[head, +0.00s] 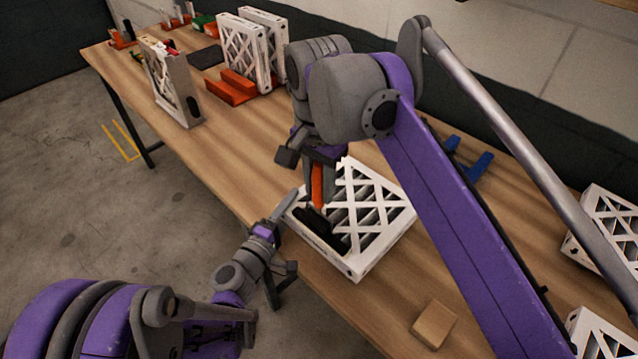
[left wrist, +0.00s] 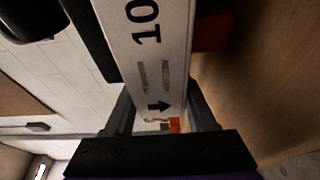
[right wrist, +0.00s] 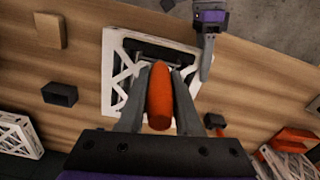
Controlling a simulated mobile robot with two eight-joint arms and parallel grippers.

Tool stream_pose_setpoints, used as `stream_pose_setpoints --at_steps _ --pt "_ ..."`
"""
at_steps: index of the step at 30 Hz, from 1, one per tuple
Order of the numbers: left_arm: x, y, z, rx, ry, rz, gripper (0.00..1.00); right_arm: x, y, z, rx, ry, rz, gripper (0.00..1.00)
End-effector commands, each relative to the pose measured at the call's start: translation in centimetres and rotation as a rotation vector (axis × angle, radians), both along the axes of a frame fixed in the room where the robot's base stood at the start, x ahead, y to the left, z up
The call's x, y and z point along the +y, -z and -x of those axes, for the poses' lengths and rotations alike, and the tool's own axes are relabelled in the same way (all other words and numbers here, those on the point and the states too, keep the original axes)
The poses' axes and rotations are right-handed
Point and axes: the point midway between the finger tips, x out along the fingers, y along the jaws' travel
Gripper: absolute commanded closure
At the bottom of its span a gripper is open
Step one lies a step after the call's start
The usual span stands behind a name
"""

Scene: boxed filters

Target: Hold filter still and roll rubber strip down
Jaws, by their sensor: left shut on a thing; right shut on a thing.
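The white filter (head: 368,252) with a lattice face lies flat on the table in the head view. My left gripper (head: 284,238) is shut on its near left edge; the left wrist view shows the filter's printed side (left wrist: 155,45) between the fingers. My right gripper (head: 317,188) is shut on an orange handle (right wrist: 160,98), held above the filter. A black bar (head: 318,231) lies along the filter's near left side, below the handle. I cannot tell which part of it is roller and which is rubber strip.
Filters stand upright at the far end (head: 243,50) beside orange holders (head: 232,88). Another upright filter (head: 170,85) is near the left edge. A small brown block (head: 434,323) and blue parts (head: 470,162) lie on the table. More filters (head: 612,222) are at right.

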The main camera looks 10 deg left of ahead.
Motion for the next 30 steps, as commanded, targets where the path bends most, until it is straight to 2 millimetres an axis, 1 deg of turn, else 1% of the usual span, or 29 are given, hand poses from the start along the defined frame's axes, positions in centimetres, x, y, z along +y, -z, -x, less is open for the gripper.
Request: stream_pose_setpoints --at_steps 30 --pt "0.00 0.00 0.00 0.000 0.000 0.000 1.00 0.00 1.04 -0.01 0.000 0.000 0.000 1.00"
